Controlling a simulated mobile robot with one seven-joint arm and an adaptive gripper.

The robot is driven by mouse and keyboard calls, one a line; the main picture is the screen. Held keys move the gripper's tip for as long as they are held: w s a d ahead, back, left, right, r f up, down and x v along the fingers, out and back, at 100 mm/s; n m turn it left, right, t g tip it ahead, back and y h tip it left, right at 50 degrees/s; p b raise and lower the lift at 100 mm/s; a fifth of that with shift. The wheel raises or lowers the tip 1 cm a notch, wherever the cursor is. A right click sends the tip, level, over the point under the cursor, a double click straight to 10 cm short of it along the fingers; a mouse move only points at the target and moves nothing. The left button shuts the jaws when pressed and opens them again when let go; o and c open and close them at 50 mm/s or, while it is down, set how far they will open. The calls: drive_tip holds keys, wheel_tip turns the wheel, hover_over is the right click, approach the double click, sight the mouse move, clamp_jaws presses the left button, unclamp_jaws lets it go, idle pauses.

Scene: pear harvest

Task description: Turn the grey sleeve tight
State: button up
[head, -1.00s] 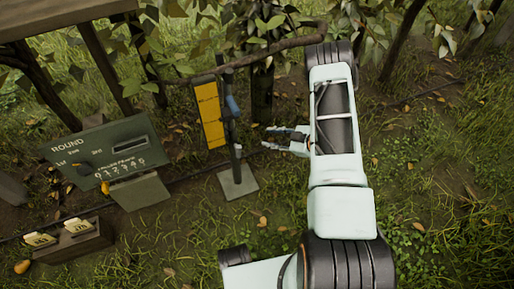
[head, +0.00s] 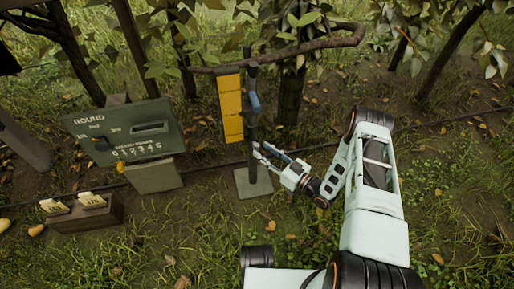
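A slim dark post (head: 252,136) stands on a pale square base plate (head: 253,184), with a blue part (head: 254,103) on its upper length and a yellow panel (head: 231,108) at its left. I cannot pick out the grey sleeve for certain at this size; it may be part of this post. My gripper (head: 260,151) is just right of the post's lower half, pointing left at it. Its two fingers are apart with a gap between them. The tips are at or very close to the post; I cannot tell whether they touch it.
A green "ROUND" board (head: 125,134) with a row of digits stands to the left. Below it is a wooden box (head: 88,215) with pale cards. A branch (head: 290,49) crosses above the post. Grass in front of the base plate is clear.

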sight(256, 146)
drive_tip(key=shift+b+x, duration=0.4)
drive_tip(key=shift+x, duration=1.75)
drive_tip(key=shift+c, duration=0.3)
clamp_jaws()
